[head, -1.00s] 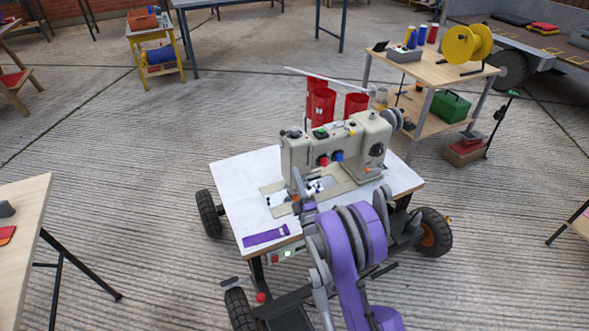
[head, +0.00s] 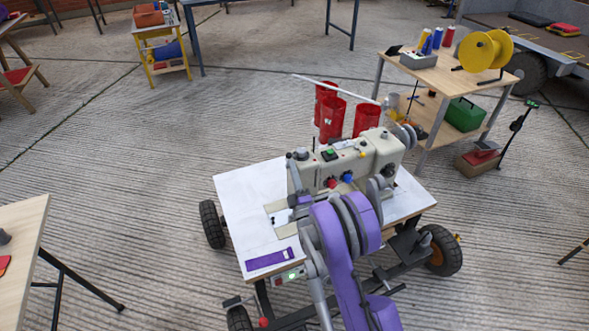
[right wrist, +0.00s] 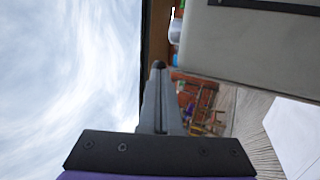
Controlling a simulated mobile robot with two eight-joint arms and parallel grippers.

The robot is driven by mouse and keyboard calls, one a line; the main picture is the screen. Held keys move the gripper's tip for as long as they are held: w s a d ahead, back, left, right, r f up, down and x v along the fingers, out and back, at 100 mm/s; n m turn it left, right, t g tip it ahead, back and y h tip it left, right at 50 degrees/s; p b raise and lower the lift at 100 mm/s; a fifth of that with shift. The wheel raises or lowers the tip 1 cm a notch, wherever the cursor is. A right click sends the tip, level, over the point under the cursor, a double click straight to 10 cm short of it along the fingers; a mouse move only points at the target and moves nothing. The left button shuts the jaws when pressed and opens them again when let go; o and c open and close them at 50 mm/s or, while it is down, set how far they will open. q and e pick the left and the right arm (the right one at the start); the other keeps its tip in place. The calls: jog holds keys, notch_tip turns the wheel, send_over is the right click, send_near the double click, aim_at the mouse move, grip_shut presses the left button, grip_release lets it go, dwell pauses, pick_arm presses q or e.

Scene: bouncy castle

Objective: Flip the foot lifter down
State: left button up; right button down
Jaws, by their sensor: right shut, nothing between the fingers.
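A beige sewing machine (head: 345,160) stands on a white-topped wheeled table (head: 245,190). Its needle end is at the left, and my right arm covers part of its front. I cannot make out the foot lifter in either view. My right gripper is at the needle end in the head view, mostly hidden behind my own purple arm. In the right wrist view my right gripper (right wrist: 158,68) is shut and empty, its fingertips beside the beige machine body (right wrist: 255,45), with a visible gap. My left gripper is not in view.
A purple strip (head: 270,259) lies on the table's front left corner. A wooden shelf cart (head: 440,75) stands at the back right.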

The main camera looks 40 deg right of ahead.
aim_at(288, 156)
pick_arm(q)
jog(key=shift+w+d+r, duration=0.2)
pick_arm(e)
jog(key=shift+w+d+r, duration=0.1)
jog(key=shift+w+r, duration=0.05)
jog(key=shift+w, duration=0.1)
jog(key=shift+r, duration=0.1)
